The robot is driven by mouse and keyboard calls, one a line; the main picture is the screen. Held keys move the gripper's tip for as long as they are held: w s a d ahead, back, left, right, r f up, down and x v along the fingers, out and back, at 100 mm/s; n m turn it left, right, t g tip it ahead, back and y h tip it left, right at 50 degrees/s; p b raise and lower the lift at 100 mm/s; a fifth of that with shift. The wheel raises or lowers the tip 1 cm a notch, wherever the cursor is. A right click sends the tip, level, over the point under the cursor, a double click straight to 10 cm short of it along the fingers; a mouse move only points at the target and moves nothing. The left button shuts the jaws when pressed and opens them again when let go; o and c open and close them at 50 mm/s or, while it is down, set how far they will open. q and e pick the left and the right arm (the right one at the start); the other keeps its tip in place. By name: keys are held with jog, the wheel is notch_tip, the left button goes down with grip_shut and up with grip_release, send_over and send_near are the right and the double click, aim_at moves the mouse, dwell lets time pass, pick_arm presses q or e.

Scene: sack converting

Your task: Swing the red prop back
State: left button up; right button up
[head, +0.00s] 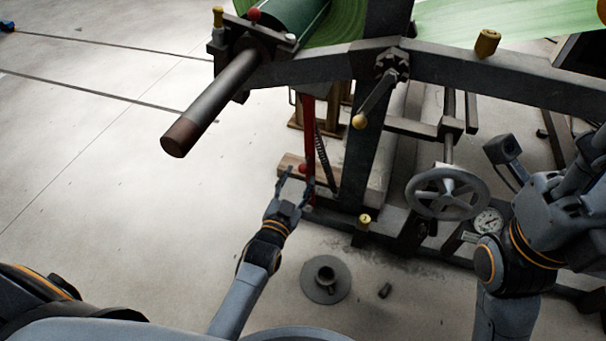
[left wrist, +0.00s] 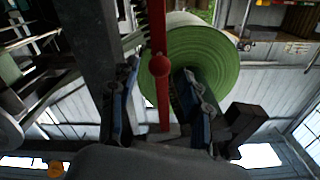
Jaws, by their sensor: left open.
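The red prop (head: 309,125) is a slim upright bar hanging beside the machine's dark frame leg, with a red ball knob (head: 301,168) low on it. In the left wrist view the prop (left wrist: 159,30) runs down the middle, and its knob (left wrist: 159,65) shows between the finger tips. My left gripper (head: 296,181) is open, its fingers pointing up on either side of the knob. Whether a finger touches the prop cannot be told. My right arm (head: 555,215) is at the right; its gripper's jaws cannot be made out.
A green roll (head: 315,18) sits above on a dark shaft (head: 210,103) that sticks out to the left. A handwheel (head: 447,192) and gauge (head: 488,221) are on the right. A round flanged piece (head: 326,279) lies on the floor. Open floor is at the left.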

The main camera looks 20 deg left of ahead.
aim_at(301, 173)
pick_arm(q)
jog(key=shift+w+b, duration=0.65)
jog(key=shift+w, duration=1.35)
grip_shut()
